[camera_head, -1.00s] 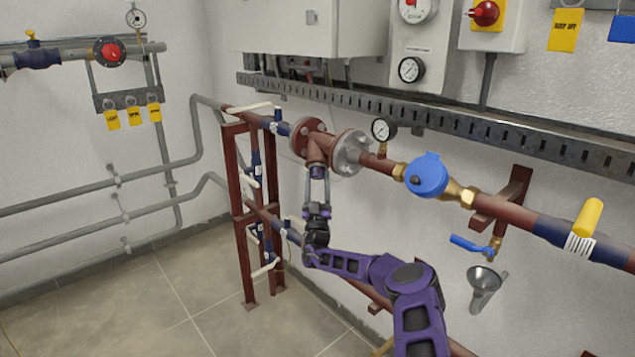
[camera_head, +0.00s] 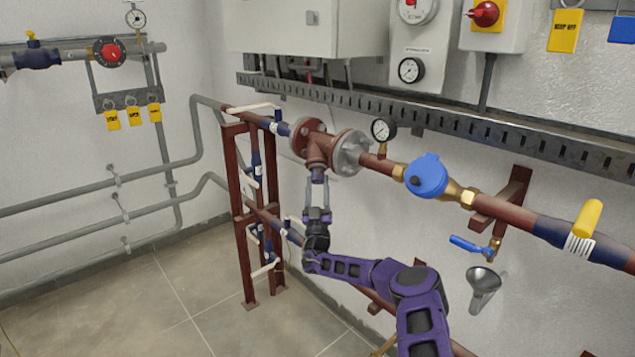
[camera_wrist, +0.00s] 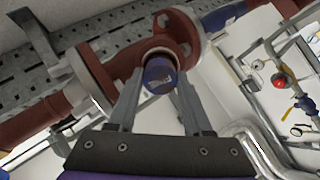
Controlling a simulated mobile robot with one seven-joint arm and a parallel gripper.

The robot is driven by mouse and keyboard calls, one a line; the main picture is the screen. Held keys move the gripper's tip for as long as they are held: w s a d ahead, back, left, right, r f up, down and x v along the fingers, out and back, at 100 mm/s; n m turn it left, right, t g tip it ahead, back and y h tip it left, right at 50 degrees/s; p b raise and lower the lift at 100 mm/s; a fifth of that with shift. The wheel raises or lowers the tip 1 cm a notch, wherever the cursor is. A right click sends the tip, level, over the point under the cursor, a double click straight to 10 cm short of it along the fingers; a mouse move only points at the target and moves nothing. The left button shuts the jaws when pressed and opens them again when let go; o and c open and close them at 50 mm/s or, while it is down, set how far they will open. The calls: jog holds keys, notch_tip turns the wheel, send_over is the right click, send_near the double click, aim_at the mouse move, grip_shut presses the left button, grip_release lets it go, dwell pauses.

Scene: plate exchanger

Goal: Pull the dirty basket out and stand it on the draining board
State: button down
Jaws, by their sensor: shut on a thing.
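The red-brown flanged strainer body (camera_head: 317,147) sits in the pipe run, with a short branch pointing down. A dark blue-purple round piece, which looks like the dirty basket (camera_head: 317,174), shows at the lower mouth of that branch. In the wrist view the basket's round end (camera_wrist: 160,74) faces me, with a brownish mark on it. My gripper (camera_head: 317,184) is below the branch, pointing up, with its two grey fingers on either side of the basket, shut on it. The upper part of the basket is hidden inside the branch. I cannot make out a draining board.
A pressure gauge (camera_head: 383,130) and a blue-capped meter (camera_head: 427,174) sit on the pipe to the right. A funnel (camera_head: 483,284) hangs below a blue-handled tap. A red pipe frame (camera_head: 240,215) stands close on the left. The floor at lower left is clear.

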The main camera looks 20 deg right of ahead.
jog(key=shift+v, duration=1.8)
jog(key=shift+s+f, duration=0.1)
jog(key=shift+v, duration=1.25)
jog(key=v, duration=0.5)
jog(key=shift+a, duration=0.1)
